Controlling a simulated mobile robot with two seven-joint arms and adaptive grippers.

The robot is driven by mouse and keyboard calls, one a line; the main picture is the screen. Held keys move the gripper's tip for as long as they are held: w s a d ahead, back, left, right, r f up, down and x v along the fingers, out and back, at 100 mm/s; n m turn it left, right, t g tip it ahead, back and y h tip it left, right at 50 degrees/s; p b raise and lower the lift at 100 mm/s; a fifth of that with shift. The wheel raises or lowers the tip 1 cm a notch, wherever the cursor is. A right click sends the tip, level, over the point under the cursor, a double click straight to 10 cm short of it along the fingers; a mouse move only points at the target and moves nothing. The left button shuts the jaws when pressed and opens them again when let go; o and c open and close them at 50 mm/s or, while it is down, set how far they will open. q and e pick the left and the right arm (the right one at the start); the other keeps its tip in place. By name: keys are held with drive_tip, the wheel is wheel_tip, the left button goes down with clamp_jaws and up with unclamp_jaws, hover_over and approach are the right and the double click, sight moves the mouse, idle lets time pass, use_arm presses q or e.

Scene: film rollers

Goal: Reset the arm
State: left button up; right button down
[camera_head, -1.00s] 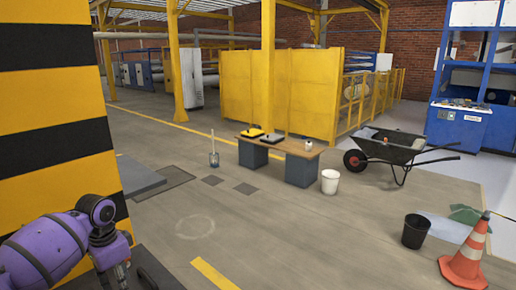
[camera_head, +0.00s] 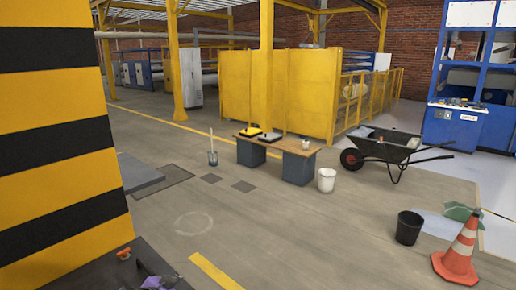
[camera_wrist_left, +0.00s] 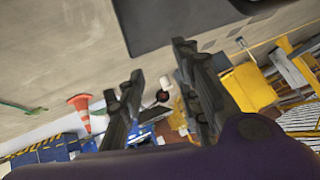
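My left gripper (camera_wrist_left: 160,72) shows in the left wrist view. Its two dark fingers stand apart with a clear gap, and nothing is held between them. The floor and the distant hall show tilted behind the fingers. In the head view only a small purple piece of my arm shows at the bottom edge, lower left; the left gripper cannot be made out there. My right arm and right gripper are in neither view.
A yellow-and-black striped pillar (camera_head: 55,130) fills the left side, beside a dark surface (camera_head: 95,272) with a small orange item (camera_head: 123,254). Farther off stand a desk (camera_head: 277,144), white bucket (camera_head: 326,180), wheelbarrow (camera_head: 395,150), black bucket (camera_head: 409,228) and traffic cone (camera_head: 459,252). Mid floor is open.

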use_arm(q)
drive_tip(key=s+d+f+n, duration=0.1)
drive_tip(key=s+f, duration=0.3)
drive_tip(key=s, duration=0.9)
drive_tip(key=s+d+f+n+y+p, duration=0.1)
drive_tip(key=s+f+n, duration=0.2)
drive_tip(key=s, duration=1.1)
drive_tip(key=s+d+f+n+p, duration=0.1)
drive_tip(key=s+f, duration=0.5)
drive_tip(key=s, duration=0.8)
drive_tip(key=shift+s+d+n+y, duration=0.3)
drive_tip(key=shift+d+n, duration=0.3)
drive_tip(key=shift+n, duration=0.2)
